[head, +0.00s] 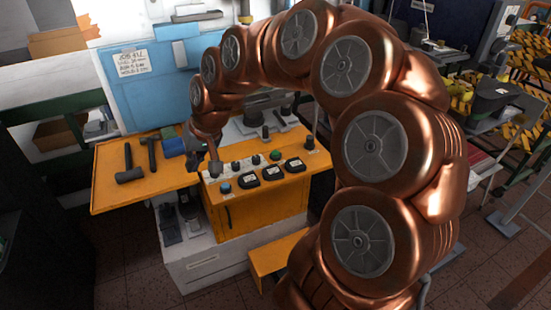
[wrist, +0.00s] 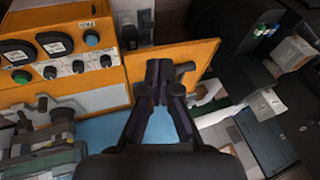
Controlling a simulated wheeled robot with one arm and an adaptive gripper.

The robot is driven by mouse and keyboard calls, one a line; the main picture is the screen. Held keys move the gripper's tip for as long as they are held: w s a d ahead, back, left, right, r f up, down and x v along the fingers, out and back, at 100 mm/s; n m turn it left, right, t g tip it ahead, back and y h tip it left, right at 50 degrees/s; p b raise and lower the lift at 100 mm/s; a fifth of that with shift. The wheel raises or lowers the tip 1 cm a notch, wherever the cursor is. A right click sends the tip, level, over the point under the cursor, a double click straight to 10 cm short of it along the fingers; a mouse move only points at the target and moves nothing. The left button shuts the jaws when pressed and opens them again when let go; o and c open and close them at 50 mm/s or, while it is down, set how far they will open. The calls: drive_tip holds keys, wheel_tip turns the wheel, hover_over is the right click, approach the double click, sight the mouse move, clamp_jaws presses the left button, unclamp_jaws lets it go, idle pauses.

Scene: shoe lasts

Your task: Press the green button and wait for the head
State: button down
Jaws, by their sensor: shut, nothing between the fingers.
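The green button (head: 275,155) sits on the orange control panel (head: 262,215), right of a row of dark knobs. In the wrist view the green button (wrist: 22,77) is at the far left.
A blue knob (head: 225,187) and black gauges (head: 272,173) share the panel. Two dark hammers (head: 128,167) lie on the orange tabletop (head: 110,195) at the left. A blue board (head: 150,85) stands behind. My copper arm covers much of the right side.

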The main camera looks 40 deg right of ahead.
drive_tip(key=w+d+f+m+t+b, duration=0.1)
drive_tip(key=w+d+f+m+t, duration=0.1)
drive_tip(key=w+d, duration=0.5)
drive_tip(key=m+t+h+b, duration=0.3)
drive_tip(key=m+h+b, duration=0.15)
drive_tip(key=m, duration=0.25)
hover_over(277, 153)
wheel_tip(277, 153, down, 8)
drive_tip(key=shift+f+p, duration=0.25)
drive_tip(key=shift+p, duration=0.2)
drive_tip(key=shift+f, duration=0.15)
wheel_tip(277, 153, down, 7)
drive_tip(key=shift+r+b, duration=0.1)
drive_tip(key=shift+b, duration=0.6)
drive_tip(key=shift+f+b, duration=0.5)
drive_tip(key=shift+f, duration=0.35)
drive_tip(key=shift+f, duration=0.1)
drive_tip(key=shift+f+b, duration=0.35)
drive_tip(key=shift+b, duration=0.15)
